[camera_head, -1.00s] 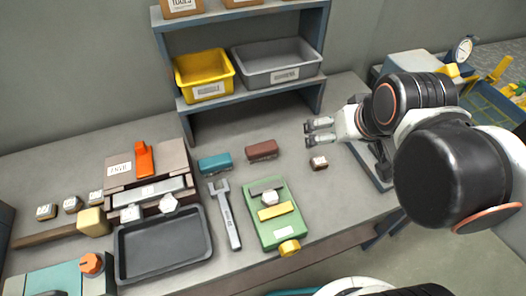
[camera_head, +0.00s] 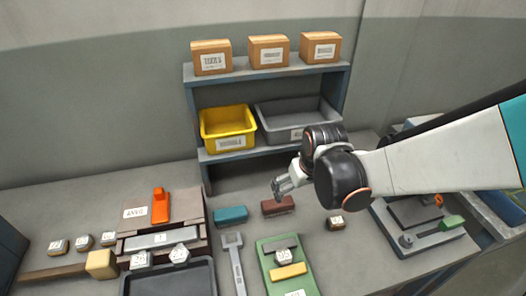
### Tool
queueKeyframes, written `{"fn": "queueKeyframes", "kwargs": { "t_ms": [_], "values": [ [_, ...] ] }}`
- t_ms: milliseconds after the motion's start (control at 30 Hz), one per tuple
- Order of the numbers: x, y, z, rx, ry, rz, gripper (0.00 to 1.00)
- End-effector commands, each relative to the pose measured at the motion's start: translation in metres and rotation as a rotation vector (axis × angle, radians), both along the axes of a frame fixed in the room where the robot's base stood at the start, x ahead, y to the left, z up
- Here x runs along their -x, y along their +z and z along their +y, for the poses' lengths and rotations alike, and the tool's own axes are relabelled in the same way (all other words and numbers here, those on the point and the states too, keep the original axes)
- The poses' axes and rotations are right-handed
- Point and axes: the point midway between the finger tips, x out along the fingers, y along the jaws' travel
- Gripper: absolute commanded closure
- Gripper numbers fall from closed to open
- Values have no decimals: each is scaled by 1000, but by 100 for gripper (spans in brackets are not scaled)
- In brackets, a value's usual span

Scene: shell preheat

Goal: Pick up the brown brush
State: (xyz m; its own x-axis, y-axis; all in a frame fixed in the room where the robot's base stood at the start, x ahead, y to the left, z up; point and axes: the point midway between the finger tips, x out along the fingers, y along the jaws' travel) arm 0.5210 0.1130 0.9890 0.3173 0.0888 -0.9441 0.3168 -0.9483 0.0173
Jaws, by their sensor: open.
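The brown brush (camera_head: 284,207) is a small dark reddish-brown block lying on the grey workbench in front of the shelf. A similar teal block (camera_head: 231,215) lies to its left. My gripper (camera_head: 277,189) is open and empty. In the picture its fingers show at the upper left part of the brush and point down and left. I cannot tell how high above it they are or whether they touch it.
The shelf with a yellow bin (camera_head: 228,128) and a grey bin (camera_head: 297,119) stands behind. A small labelled block (camera_head: 335,223) lies to the right. A wrench (camera_head: 234,262) and a green tray (camera_head: 266,268) lie in front.

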Motion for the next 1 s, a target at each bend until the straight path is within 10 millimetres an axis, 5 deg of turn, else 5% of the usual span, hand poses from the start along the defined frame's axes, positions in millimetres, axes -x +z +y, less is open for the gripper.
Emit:
{"fn": "queueKeyframes", "kwargs": {
  "t_ms": [233,700,1000],
  "values": [
    [1,-7,33,-29,-33,-44,0],
    [-22,-71,42,-33,-42,-49,0],
    [-31,-89,44,-33,-42,-49,0]
  ]
}}
